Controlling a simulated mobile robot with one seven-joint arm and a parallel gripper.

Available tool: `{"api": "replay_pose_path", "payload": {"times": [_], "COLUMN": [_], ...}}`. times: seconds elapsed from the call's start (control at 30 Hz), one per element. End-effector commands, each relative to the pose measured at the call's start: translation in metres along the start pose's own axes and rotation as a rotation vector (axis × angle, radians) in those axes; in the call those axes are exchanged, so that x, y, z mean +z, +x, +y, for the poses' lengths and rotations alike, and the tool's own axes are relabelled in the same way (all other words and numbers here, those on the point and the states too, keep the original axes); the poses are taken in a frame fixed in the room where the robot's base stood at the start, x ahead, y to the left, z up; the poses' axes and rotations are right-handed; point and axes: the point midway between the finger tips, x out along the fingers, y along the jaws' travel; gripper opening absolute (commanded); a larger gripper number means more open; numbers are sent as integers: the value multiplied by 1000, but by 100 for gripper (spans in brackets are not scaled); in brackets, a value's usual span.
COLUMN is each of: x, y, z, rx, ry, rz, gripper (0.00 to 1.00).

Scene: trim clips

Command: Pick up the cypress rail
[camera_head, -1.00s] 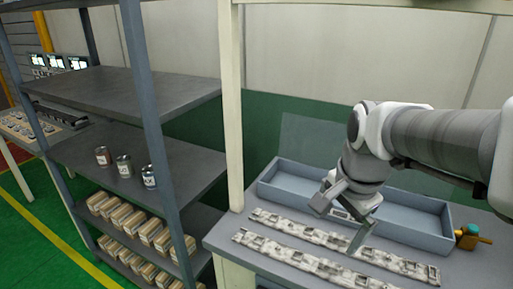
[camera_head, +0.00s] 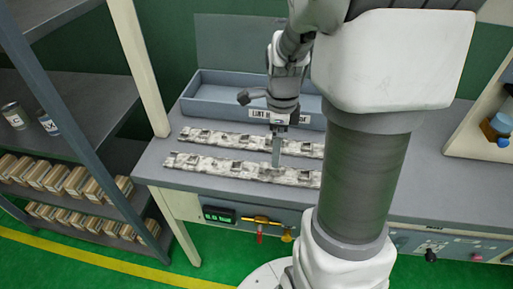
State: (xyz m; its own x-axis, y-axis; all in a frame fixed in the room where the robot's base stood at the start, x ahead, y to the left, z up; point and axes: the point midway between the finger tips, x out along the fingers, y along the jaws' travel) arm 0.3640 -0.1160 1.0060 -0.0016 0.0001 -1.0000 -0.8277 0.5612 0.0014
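Two long pale grey-and-white mottled rails with dark clip-like patches lie roughly parallel on the grey bench: a far rail (camera_head: 215,138) and a near rail (camera_head: 210,163). I cannot tell which is the cypress rail. My gripper (camera_head: 276,162) points down over the rails, right of their middle. Its fingertip end overlaps the gap between them and the near rail's back edge; contact is unclear. Only one finger shows clearly, so its opening cannot be read. My arm hides the right ends of the rails.
A shallow blue-grey tray (camera_head: 205,88) with a label stands behind the rails. A cream post (camera_head: 138,65) rises at the bench's left corner. Shelves with cans and boxes (camera_head: 75,180) stand left. Knobs and a small display (camera_head: 218,214) line the bench front.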

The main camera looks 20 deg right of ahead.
Motion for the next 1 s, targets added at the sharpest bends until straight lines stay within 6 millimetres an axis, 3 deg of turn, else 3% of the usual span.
{"api": "replay_pose_path", "payload": {"times": [0.1, 0.37, 0.7, 1.0], "x": [0, 2, 9, 9], "y": [24, 42, 87, 89], "z": [1, 0, 1, 0], "rx": [3, 0, 2, -2], "ry": [-1, -2, -1, -1], "rz": [1, 0, 0, -1], "gripper": [100, 100, 100, 98]}}
